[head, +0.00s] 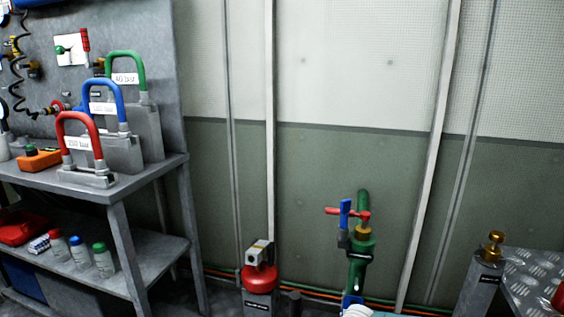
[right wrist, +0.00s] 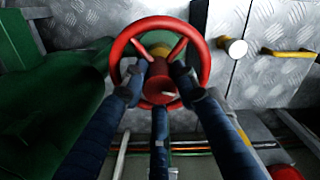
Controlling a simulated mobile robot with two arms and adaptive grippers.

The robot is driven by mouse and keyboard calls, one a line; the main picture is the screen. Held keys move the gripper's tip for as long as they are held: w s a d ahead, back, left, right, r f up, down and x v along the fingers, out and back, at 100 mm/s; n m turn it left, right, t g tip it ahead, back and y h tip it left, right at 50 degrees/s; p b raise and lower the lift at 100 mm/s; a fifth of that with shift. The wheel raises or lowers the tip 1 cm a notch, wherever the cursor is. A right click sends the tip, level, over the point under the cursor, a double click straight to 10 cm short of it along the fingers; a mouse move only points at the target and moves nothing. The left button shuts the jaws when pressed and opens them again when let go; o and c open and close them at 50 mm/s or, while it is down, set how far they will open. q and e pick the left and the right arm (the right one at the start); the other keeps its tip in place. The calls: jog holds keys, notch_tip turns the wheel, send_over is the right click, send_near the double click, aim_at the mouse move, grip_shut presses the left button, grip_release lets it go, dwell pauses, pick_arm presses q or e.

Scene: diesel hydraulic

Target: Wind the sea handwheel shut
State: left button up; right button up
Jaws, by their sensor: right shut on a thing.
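A red handwheel (right wrist: 203,70) with spokes and a red hub fills the upper middle of the right wrist view. My right gripper (right wrist: 162,80) reaches it from below with its dark blue fingers. The fingers lie over the lower rim and close in at the hub, shut on the wheel; they hide part of the rim. A green round body shows behind the wheel. I cannot tell whether this is the same wheel.
A grey bench (head: 150,172) at left bears red, blue and green shackle-shaped locks. A red-topped unit (head: 260,278) stands left of the green pipe. A brass-topped post (head: 490,250) stands at right beside tread plate. A large green body (right wrist: 50,100) lies left in the wrist view.

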jog(key=m, duration=0.4)
jog(key=shift+s+a+f+m, duration=0.1)
jog(key=shift+s+f+m, duration=0.2)
jog(key=shift+s+f, duration=0.05)
jog(key=m, duration=0.4)
jog(key=shift+m, duration=0.3)
jog(key=m, duration=0.8)
jog(key=shift+w, duration=0.1)
jog(key=o, duration=1)
